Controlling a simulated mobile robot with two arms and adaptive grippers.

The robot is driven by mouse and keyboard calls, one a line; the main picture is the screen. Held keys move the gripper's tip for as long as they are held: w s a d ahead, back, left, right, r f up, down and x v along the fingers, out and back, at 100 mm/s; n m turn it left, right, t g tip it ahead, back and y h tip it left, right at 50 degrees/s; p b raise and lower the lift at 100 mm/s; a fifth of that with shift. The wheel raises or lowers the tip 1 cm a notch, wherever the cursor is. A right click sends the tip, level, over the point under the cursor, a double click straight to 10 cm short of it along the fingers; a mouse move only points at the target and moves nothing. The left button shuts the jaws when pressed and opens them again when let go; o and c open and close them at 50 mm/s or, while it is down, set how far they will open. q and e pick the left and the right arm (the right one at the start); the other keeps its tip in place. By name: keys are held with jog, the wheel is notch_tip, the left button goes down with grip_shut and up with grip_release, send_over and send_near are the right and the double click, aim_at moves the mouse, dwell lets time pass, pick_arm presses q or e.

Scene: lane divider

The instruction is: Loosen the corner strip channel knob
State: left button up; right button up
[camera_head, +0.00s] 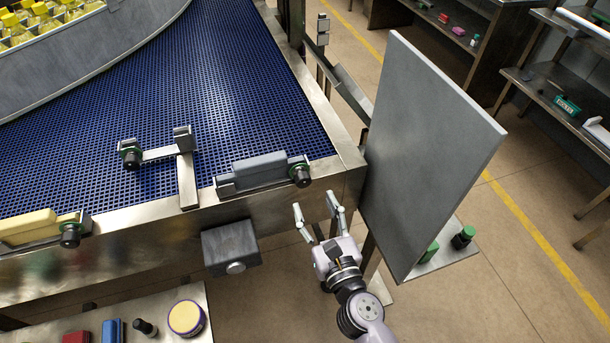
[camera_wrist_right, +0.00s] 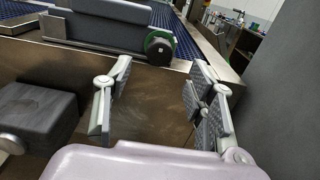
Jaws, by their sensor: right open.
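The corner strip channel knob is most likely the black knob with a green collar (camera_head: 300,175) at the right end of a grey strip (camera_head: 260,169), by the conveyor's front right corner. The knob also shows in the right wrist view (camera_wrist_right: 159,48), at the strip's right end. My right gripper (camera_head: 316,203) is open and empty, in front of the conveyor's side and below the knob. Its fingers (camera_wrist_right: 160,78) point toward the knob and are apart from it. My left gripper is not in view.
A dark box with a round button (camera_head: 230,248) juts from the conveyor's front side, left of my gripper. A large grey panel (camera_head: 428,150) stands close on the right. Other knobs (camera_head: 131,156) sit along the belt. A small shelf with items (camera_head: 150,310) is at lower left.

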aim_at(305, 183)
jog(key=p+x, duration=0.1)
jog(key=x, duration=0.6)
jog(key=shift+w, duration=0.1)
jog(key=shift+c, duration=0.5)
jog(key=c, duration=1)
